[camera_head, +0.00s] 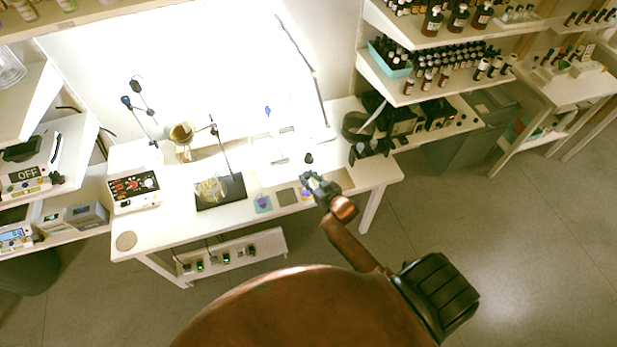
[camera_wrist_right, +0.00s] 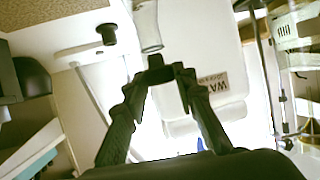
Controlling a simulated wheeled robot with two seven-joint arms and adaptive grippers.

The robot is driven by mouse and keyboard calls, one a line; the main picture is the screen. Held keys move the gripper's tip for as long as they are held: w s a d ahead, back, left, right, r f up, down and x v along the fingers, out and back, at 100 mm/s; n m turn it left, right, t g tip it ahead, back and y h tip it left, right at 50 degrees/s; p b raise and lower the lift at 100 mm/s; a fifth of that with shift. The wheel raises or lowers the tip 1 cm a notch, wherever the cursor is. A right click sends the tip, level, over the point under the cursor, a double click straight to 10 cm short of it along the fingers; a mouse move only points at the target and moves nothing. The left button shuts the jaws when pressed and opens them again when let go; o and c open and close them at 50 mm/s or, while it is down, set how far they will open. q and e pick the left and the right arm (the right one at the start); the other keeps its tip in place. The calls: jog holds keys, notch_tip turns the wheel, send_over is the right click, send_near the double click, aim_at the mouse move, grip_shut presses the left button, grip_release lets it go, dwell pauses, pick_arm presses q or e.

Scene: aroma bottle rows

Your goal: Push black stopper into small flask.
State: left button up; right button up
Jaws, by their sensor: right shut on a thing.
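My right gripper (camera_head: 312,180) is over the front right part of the white workbench (camera_head: 225,228). In the right wrist view its fingers (camera_wrist_right: 158,75) are closed around a small dark piece (camera_wrist_right: 156,62), which looks like the black stopper; the fingers partly hide it. A clear glass vessel (camera_wrist_right: 147,25), likely the small flask, is just beyond the fingertips, cut off by the picture's top edge. I cannot tell whether the dark piece touches it. Another black cylindrical piece (camera_wrist_right: 107,33) is to its left, apart from the fingers. My left gripper is not in view.
A dark plate with a glass vessel (camera_head: 211,190), a lamp and a control box (camera_head: 135,188) occupy the bench's left part. A purple item (camera_head: 262,203) sits left of my gripper. Black containers (camera_head: 370,150) stand at the right end. Bottle shelves (camera_head: 440,80) rise beyond.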

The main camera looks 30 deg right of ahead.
jog(key=shift+f+b, duration=0.55)
jog(key=shift+f, duration=0.45)
jog(key=o, duration=1.1)
jog(key=v, duration=1.2)
jog(key=s+f+g+b, duration=0.15)
jog(key=s+f, duration=0.35)
jog(key=f, duration=0.6)
jog(key=s+f+g+b, duration=0.1)
jog(key=s+f+g, duration=0.3)
jog(key=f, duration=0.7)
jog(key=s+f+g+b, duration=0.1)
jog(key=s+f, duration=0.5)
jog(key=f, duration=0.5)
jog(key=s+a+f+g+b, duration=0.1)
jog(key=s+f+g, duration=0.1)
jog(key=s+f, duration=0.5)
jog(key=s+a+f+n+g+b, duration=0.1)
jog(key=s+f+g, duration=0.1)
jog(key=s+f, duration=0.5)
jog(key=s+a+f+g+b, duration=0.1)
jog(key=s+f, duration=0.5)
jog(key=s, duration=1)
jog(key=shift+a+f+g, duration=0.4)
jog(key=shift+a+g, duration=0.15)
